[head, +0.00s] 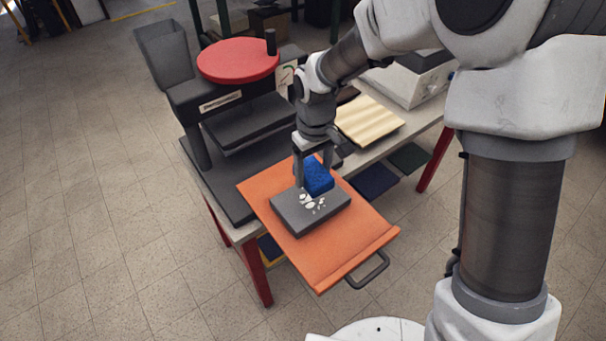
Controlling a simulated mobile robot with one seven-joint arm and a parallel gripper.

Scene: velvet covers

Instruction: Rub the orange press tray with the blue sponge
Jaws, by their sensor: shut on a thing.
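The orange press tray (340,248) sticks out past the front edge of the table, with a dark handle (369,270) at its near end. A dark grey block (292,220) lies on the tray and has several white patches on its top. My gripper (314,178) points down over the tray and is shut on the blue sponge (319,178). The sponge is just behind the white patches, at the block's far side. I cannot tell whether its underside touches the block or the tray.
A dark press with a round red top (238,61) stands at the left of the table. A cream ridged slab (368,121) and a pale box-like machine (412,78) are behind at the right. Table legs (256,275) are red. Floor in front and left is clear.

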